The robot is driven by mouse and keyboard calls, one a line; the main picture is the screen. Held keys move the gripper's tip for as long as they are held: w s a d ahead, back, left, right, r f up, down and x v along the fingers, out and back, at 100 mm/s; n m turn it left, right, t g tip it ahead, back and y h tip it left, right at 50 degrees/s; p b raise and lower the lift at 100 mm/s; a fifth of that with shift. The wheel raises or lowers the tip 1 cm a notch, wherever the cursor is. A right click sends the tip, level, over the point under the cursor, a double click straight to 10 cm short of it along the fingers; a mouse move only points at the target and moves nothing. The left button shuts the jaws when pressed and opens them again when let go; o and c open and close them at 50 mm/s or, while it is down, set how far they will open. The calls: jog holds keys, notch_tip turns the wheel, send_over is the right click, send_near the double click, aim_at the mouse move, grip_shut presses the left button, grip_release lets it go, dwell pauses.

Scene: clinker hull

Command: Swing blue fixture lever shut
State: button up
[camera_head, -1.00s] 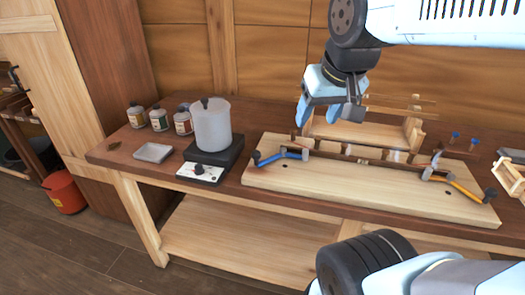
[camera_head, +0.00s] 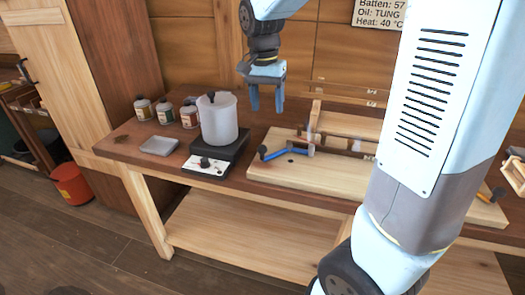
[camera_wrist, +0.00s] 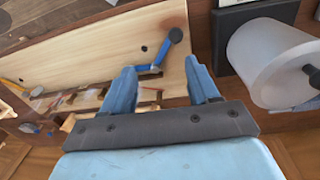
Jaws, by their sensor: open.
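The blue fixture lever (camera_head: 287,153) lies at the left end of the pale wooden board (camera_head: 300,177) on the bench. Its dark knob end points left, and its other end meets a grey bracket (camera_head: 310,150). In the wrist view the lever (camera_wrist: 164,50) shows beyond my fingers, angled across the board, with its blue arm reaching a knob at the top. My gripper (camera_head: 267,101) hangs above and behind the lever, fingers pointing down, open and empty. In the wrist view my gripper (camera_wrist: 162,80) has its two blue fingers apart, with the lever showing between and beyond them, not touching.
A white pot (camera_head: 218,122) stands on a dark hot plate (camera_head: 215,153) left of the board. Several bottles (camera_head: 165,113) and a grey tray (camera_head: 159,146) sit farther left. My arm hides the board's right part. A wooden rack (camera_head: 345,127) stands behind the board.

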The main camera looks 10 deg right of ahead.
aim_at(262, 149)
jog(key=w+a+f+m+g, duration=0.1)
jog(key=w+a+f+m, duration=0.1)
jog(key=w+a+f, duration=0.15)
jog(key=shift+h, duration=0.4)
jog(key=f, duration=0.4)
jog(key=s+d+f, duration=0.1)
jog(key=f, duration=0.4)
jog(key=d+f, duration=0.1)
jog(key=f, duration=0.4)
jog(key=shift+s+d, duration=0.25)
jog(key=shift+c, duration=0.3)
grip_shut()
